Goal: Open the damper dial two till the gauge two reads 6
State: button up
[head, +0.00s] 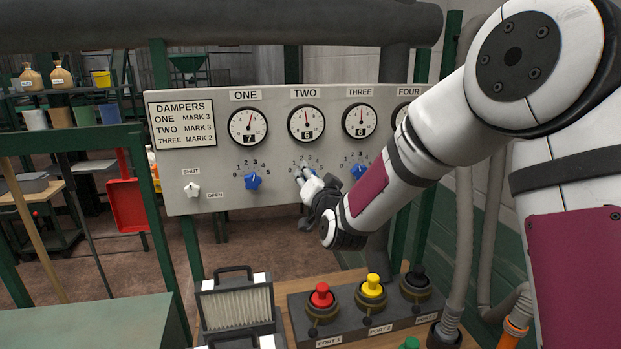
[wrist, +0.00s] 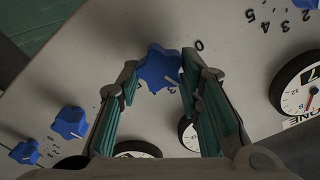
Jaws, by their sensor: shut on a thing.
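Damper dial two is a blue star-shaped knob (wrist: 157,66) on the grey panel, seen between my fingers in the wrist view. My gripper (wrist: 158,80) is shut on it, one finger on each side. In the head view my gripper (head: 309,183) reaches the panel below gauge two and hides most of the dial. Gauge two (head: 306,123) is a round white dial with its needle near upright. Its small number window looks like 8 or 6; I cannot tell which. In the wrist view gauge two (wrist: 188,134) is partly hidden by a finger.
Dial one (head: 253,181) and dial three (head: 359,171) flank dial two. Gauge one (head: 248,126) reads 7 and gauge three (head: 359,120) looks like 6. A dampers sign (head: 182,124) and a shut/open switch (head: 192,189) are at left. Port buttons (head: 372,290) stand below.

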jog(key=shift+m, duration=0.5)
jog(key=o, duration=1.2)
jog(key=shift+c, duration=0.2)
jog(key=s+d, duration=0.2)
jog(key=s, duration=0.9)
jog(key=shift+s+d, duration=0.25)
jog(key=shift+s, duration=0.15)
